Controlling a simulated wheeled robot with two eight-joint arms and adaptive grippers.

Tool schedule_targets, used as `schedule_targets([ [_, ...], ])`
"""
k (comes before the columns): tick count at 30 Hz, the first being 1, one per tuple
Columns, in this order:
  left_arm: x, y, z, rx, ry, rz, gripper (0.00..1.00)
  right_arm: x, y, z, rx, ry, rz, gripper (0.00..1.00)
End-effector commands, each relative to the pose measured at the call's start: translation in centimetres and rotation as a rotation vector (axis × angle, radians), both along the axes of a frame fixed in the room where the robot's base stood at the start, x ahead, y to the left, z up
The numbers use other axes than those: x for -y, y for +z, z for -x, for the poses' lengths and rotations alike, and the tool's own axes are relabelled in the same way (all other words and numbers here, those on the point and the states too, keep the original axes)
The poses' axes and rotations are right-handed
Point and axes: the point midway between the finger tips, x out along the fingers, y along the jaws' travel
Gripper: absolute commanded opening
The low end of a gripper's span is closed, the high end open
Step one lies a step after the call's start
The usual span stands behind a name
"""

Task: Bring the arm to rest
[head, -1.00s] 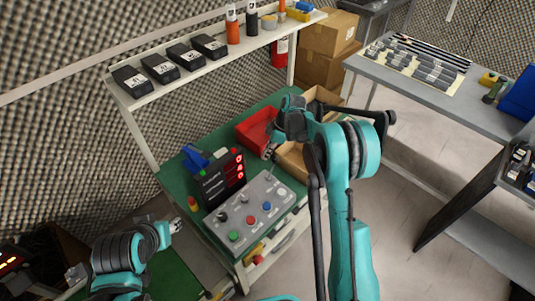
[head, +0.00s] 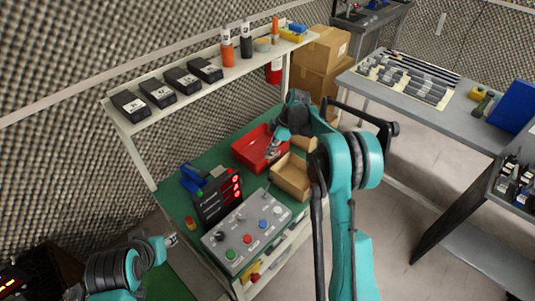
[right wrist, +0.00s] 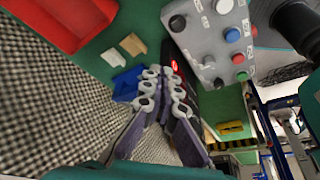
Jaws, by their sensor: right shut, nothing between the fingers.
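My right arm (head: 345,185) rises at the right of the head view and bends over the green workbench. Its gripper (head: 273,150) points down over the red bin, shut and empty. In the right wrist view the gripper (right wrist: 165,77) shows its fingers close together with nothing between them, in front of the bench top. My left arm (head: 118,268) is at the lower left of the head view. Its grey tip (head: 171,240) is beside the bench's left front, too small to tell its jaw state.
The red bin (head: 247,151) and an open cardboard box (head: 284,181) lie beneath the right arm. A button panel (head: 232,248) and dark display (head: 209,207) stand nearer. A shelf (head: 214,84) spans above the bench. A grey table (head: 440,123) stands right, with open floor between.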

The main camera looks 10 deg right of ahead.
Motion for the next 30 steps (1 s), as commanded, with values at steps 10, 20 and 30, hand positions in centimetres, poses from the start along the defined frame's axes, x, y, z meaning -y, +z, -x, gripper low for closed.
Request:
schedule_targets([
  [10, 0.0, 0.0, 0.0, 0.0, 0.0, 0.0, 0.4, 0.0, 0.0, 0.0, 0.001, -0.001, 0.0, 0.0],
  [20, 0.0, 0.0, 0.0, 0.0, 0.0, 0.0, 0.4, -0.7, 7.3, 5.1, 0.013, -0.27, 0.055, 0.0],
  [30, 0.0, 0.0, 0.0, 0.0, 0.0, 0.0, 0.4, -1.1, 14.3, 16.5, 0.082, -0.737, 0.068, 0.0],
])
